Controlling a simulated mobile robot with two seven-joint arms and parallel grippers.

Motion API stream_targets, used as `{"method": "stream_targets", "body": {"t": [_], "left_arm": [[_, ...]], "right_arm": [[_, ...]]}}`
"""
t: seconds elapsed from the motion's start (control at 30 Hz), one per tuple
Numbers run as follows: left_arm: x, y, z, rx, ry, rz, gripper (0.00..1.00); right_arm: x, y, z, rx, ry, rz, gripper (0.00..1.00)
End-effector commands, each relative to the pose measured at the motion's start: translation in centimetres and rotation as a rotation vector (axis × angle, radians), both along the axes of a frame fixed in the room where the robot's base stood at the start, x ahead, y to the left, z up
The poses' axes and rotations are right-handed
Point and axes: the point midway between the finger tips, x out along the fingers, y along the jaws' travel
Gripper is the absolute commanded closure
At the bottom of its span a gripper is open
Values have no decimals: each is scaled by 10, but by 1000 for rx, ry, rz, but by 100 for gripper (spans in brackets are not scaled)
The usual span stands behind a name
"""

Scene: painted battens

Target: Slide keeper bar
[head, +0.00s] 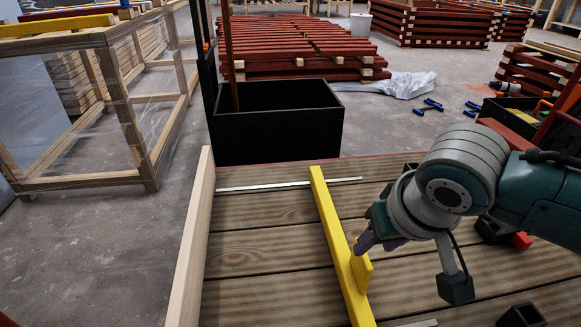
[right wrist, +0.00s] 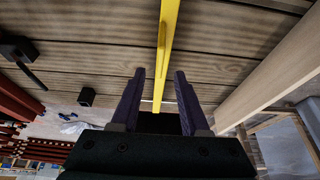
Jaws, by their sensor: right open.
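The keeper bar is a long yellow batten (head: 335,225) lying lengthwise across the wooden deck (head: 265,250). A short upright yellow tab (head: 361,271) stands on it toward its near end. My right gripper (head: 376,240) is open, its purple fingers just beyond the tab and partly hidden by my wrist. In the right wrist view, the fingers (right wrist: 158,78) stand apart, one on each side of the yellow bar (right wrist: 166,38); I cannot tell whether they touch it. My left gripper is not in view.
A pale timber rail (head: 190,245) edges the deck on the left. A thin white strip (head: 270,187) crosses near the bar's far end. A black bin (head: 280,133) stands beyond the deck. A red block (head: 521,241) and dark pieces lie at right. Bare deck lies left of the bar.

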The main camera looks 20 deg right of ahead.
Motion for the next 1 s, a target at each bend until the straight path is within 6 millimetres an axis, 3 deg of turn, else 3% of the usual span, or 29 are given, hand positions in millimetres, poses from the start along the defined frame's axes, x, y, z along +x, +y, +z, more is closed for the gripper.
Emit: {"method": "stream_targets", "body": {"t": [0.03,0.2,0.4,0.87,1.0], "left_arm": [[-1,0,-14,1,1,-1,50],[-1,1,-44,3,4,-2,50],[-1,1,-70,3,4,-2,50],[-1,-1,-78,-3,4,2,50],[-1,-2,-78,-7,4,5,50]], "right_arm": [[3,-1,-14,0,1,0,55],[15,-4,-45,0,-1,-1,55],[27,-6,-71,-1,-2,1,55],[32,-8,-80,1,0,0,55],[32,-8,-80,1,0,1,67]]}}
